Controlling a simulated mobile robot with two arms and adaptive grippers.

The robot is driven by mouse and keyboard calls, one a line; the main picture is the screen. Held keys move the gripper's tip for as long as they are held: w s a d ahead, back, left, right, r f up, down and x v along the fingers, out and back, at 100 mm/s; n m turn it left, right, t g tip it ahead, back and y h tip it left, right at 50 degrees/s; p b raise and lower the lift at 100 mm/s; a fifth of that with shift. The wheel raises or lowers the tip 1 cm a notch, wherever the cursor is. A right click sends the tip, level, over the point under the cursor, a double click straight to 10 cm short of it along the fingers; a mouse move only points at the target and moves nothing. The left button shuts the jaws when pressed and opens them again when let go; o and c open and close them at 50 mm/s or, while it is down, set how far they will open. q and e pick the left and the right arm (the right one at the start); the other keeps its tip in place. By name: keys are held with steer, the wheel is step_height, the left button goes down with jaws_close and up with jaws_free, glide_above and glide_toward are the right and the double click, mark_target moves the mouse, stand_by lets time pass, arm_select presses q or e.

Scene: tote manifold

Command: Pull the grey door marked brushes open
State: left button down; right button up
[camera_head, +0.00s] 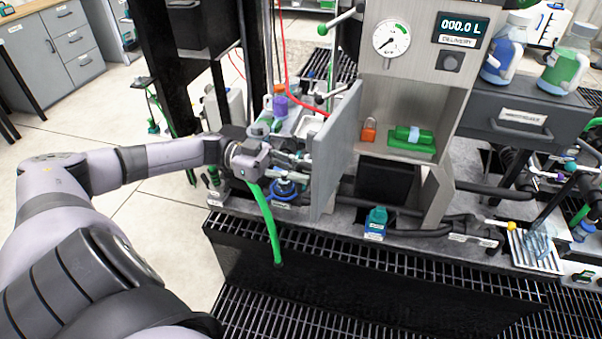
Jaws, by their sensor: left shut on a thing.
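The grey door (335,152) stands swung out toward me at the left side of a cabinet, and the compartment behind it is exposed. No brushes label is readable on the face I see. My left gripper (298,160) is at the door's left, with its fingers reaching to the near edge of the panel. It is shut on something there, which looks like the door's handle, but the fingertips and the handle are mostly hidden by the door. My right gripper is not in view.
An orange padlock (369,130) and a green item (413,134) sit on the compartment shelf. A teal bottle (376,222) stands on the ledge below. A green hose (270,225) hangs under my left wrist. A dark grey drawer (522,117) is at the right.

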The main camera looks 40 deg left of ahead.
arm_select(q)
steer(key=shift+w+r, duration=0.1)
steer(key=shift+r, duration=0.2)
steer(key=c, duration=2)
jaws_free()
steer(key=o, duration=0.3)
steer(key=shift+f, duration=0.2)
steer(key=shift+o, duration=0.2)
steer(key=v, duration=1.2)
